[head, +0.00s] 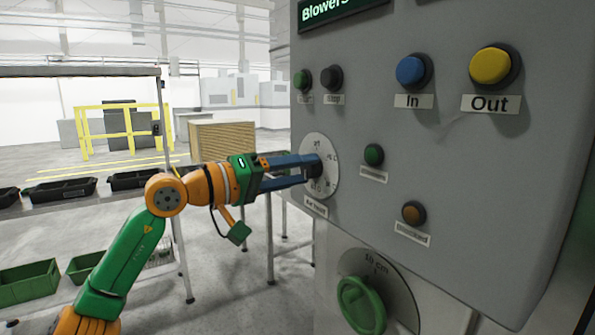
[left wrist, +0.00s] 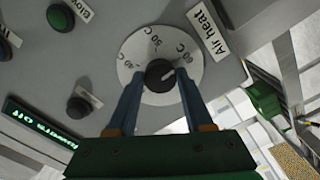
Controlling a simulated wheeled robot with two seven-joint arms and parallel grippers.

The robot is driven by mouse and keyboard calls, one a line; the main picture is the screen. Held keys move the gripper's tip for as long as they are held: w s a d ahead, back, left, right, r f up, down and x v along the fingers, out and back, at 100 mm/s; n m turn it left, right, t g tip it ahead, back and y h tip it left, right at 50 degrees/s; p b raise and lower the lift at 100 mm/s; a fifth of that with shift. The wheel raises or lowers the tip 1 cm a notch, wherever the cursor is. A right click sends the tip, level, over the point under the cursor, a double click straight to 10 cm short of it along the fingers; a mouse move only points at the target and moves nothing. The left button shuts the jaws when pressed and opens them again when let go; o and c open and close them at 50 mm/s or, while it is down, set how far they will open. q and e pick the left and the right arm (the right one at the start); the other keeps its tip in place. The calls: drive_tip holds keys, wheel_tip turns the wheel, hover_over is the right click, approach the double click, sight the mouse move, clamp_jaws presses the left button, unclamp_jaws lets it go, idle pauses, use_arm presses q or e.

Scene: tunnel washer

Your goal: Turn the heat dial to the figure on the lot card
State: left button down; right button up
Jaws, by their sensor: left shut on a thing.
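The heat dial is a round white plate (head: 328,152) labelled "Air heat" on the grey panel; in the left wrist view (left wrist: 138,50) it reads 40 C, 50 C and 60 C. Its black knob (left wrist: 157,77) sits at the middle, with a white pointer mark aimed toward the 60 C side; I cannot tell its exact setting. My left gripper (head: 307,168) is shut on the knob, a finger on each side, as the left wrist view (left wrist: 160,80) also shows. I see no lot card in either view. My right gripper is not in view.
The grey panel (head: 455,180) also carries a blue In button (head: 411,70), a yellow Out button (head: 490,65) and several small buttons. A green knob (head: 361,305) marked in cm is below the dial. Black trays (head: 62,190) and green bins (head: 28,283) are at left.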

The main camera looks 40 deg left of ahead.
use_arm(q)
drive_tip(key=c, duration=0.7)
unclamp_jaws()
drive_tip(key=shift+r, duration=0.15)
drive_tip(key=o, duration=0.4)
drive_tip(key=shift+w, duration=0.15)
drive_tip(key=shift+s+a+f+b, duration=0.1)
drive_tip(key=shift+s+f+b, duration=0.2)
drive_tip(key=shift+b, duration=0.05)
drive_tip(key=b+v, duration=0.1)
drive_tip(key=v, duration=0.2)
drive_tip(key=b+v, duration=0.2)
drive_tip(key=v, duration=0.1)
drive_tip(key=shift+s+r, duration=0.2)
drive_tip(key=shift+s, duration=0.1)
